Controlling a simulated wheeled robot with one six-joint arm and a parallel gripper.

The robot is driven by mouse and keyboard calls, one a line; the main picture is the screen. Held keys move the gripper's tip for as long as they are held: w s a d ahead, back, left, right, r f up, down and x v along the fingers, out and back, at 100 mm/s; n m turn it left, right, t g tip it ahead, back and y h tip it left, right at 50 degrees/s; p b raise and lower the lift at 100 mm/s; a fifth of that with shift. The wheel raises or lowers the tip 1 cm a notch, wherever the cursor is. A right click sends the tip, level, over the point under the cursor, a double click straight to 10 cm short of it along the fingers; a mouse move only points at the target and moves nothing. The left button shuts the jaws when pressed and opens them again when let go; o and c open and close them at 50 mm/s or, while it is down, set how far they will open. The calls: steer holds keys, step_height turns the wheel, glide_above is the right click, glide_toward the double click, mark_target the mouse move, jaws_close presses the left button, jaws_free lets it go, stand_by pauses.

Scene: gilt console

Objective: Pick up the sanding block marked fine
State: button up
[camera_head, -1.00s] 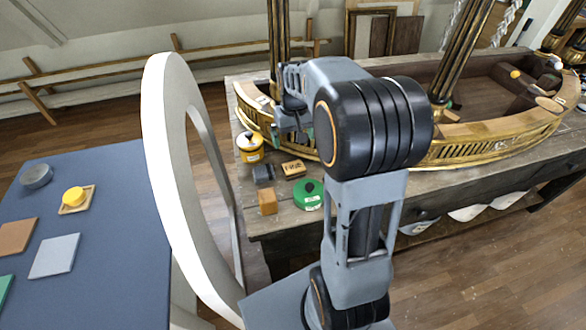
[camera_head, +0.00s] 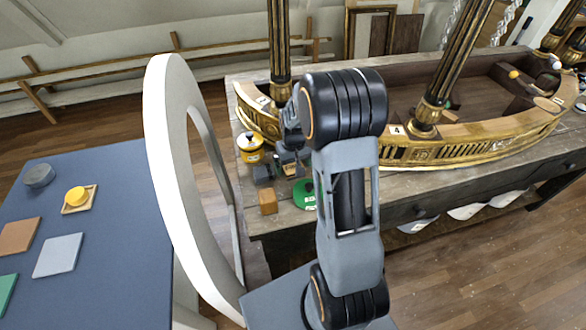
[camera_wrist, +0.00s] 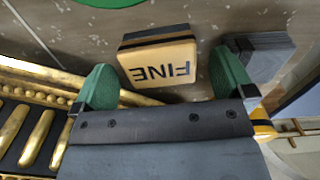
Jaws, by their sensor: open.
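The sanding block marked FINE (camera_wrist: 157,62) is a tan block with a dark layer along one side, lying on the wooden bench top. Its lettering appears upside down in the wrist view. My gripper (camera_wrist: 163,78) is open, with one green fingertip to each side of the block and gaps between. The block is not held. In the head view my gripper (camera_head: 290,160) is low over the bench and mostly hides the block.
A dark grey block (camera_head: 263,173) stands close by; it shows behind the right finger in the wrist view (camera_wrist: 268,60). A green tin (camera_head: 304,196), an orange-brown block (camera_head: 267,202) and a yellow tin (camera_head: 250,148) are near. The gilt console (camera_head: 460,148) borders this area.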

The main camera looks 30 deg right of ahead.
steer(key=shift+f, duration=0.7)
steer(key=c, duration=1)
steer(key=shift+r, duration=0.2)
steer(key=shift+r, duration=0.6)
steer(key=s+d+r, duration=0.3)
steer(key=s+d+r+b, duration=0.1)
steer(key=s+d+r, duration=0.2)
steer(key=d+r, duration=0.1)
steer(key=s+d+r+b, duration=0.1)
steer(key=s+d+r, duration=0.2)
steer(key=r, duration=0.1)
steer(key=shift+s+d+r, duration=0.2)
steer(key=shift+d+r, duration=0.05)
steer(key=shift+d, duration=0.05)
